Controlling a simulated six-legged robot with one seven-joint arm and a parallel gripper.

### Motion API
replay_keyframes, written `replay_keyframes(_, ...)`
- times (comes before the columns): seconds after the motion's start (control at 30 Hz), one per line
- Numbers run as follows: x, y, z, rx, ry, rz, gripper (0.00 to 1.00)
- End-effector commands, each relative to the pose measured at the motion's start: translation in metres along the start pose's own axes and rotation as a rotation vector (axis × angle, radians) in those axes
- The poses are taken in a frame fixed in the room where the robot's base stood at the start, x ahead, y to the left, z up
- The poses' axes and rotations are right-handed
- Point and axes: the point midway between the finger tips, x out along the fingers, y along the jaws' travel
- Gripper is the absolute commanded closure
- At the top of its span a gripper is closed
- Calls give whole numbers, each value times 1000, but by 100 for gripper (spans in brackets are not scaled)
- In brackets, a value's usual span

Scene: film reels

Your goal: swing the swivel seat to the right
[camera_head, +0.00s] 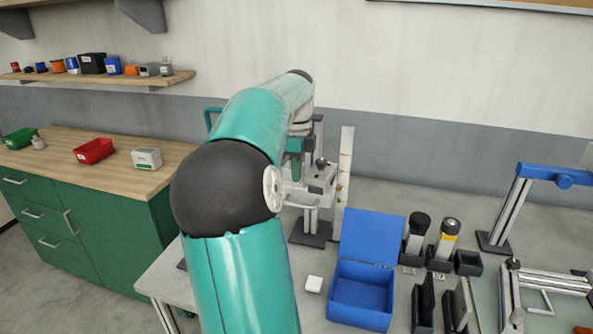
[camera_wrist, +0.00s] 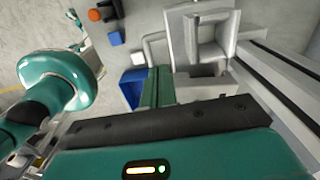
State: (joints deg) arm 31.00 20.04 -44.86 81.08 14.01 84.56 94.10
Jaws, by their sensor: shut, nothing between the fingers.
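The swivel seat (camera_head: 318,182) appears to be the light grey bracket on a post in the head view, partly hidden behind my arm. In the wrist view, the pale grey seat (camera_wrist: 207,45) shows a square recess and a grey block below it. My gripper (camera_wrist: 154,75) shows green fingers shut together with nothing between them. They are just left of the grey block; I cannot tell whether they touch it. In the head view, my gripper (camera_head: 296,168) is mostly hidden by my arm, close to the left side of the seat.
An open blue box (camera_head: 361,287) stands in front of the seat. Dark holders with black and yellow-topped canisters (camera_head: 447,238) are to its right, beside a blue-topped metal frame (camera_head: 508,210). A pale upright strip (camera_head: 345,165) stands behind.

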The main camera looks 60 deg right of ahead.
Motion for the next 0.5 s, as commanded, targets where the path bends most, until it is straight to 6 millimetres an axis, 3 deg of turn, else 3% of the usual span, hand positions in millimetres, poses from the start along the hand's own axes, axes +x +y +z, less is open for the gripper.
replay_keyframes(0.5, 0, 0, -14, 0, 0, 0, 100)
